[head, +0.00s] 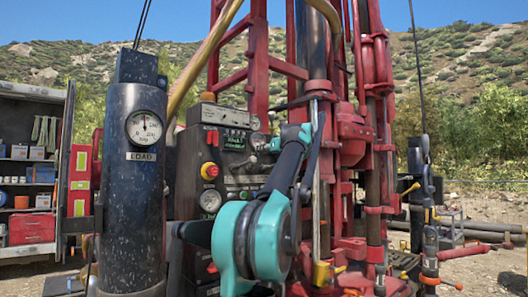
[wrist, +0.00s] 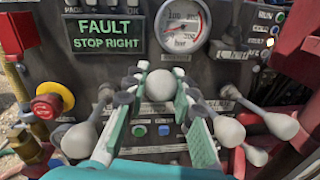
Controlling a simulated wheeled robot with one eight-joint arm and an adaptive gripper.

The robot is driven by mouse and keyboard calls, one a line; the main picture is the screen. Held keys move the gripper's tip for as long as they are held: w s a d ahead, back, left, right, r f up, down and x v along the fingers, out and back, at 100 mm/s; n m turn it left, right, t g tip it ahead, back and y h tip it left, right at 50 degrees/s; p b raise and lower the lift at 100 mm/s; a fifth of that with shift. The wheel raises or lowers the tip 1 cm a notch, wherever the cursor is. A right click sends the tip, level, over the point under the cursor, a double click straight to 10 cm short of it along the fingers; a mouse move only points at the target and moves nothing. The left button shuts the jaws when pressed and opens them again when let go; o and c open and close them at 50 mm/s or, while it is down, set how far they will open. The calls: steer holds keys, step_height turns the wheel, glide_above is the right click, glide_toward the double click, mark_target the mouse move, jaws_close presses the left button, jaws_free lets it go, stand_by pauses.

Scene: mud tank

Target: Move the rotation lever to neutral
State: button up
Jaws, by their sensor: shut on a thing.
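The dark control panel (head: 190,160) stands left of the red drill mast. In the wrist view, my gripper (wrist: 160,82) is shut on the round grey knob of a lever (wrist: 160,88) in the middle of the panel, one finger on each side. The lever's shaft is hidden behind the knob, so its tilt cannot be told. No label that I can read says which lever is the rotation lever. A lit display (wrist: 109,36) reads "FAULT STOP RIGHT".
Other levers with grey knobs stand close by, one at left (wrist: 79,140) and several at right, including one (wrist: 281,126). A red button (wrist: 47,104) is at the left and a pressure gauge (wrist: 182,25) is above. A black LOAD cylinder (head: 133,200) stands left of the panel.

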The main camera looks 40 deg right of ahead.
jaws_close()
steer(key=f, duration=0.1)
steer(key=s+f+t, duration=0.1)
steer(key=f, duration=0.1)
steer(key=s+f+t, duration=0.1)
steer(key=shift+s+d+f, duration=0.1)
steer(key=shift+s+f, duration=0.05)
steer(key=shift+f, duration=0.25)
steer(key=o, duration=1)
jaws_free()
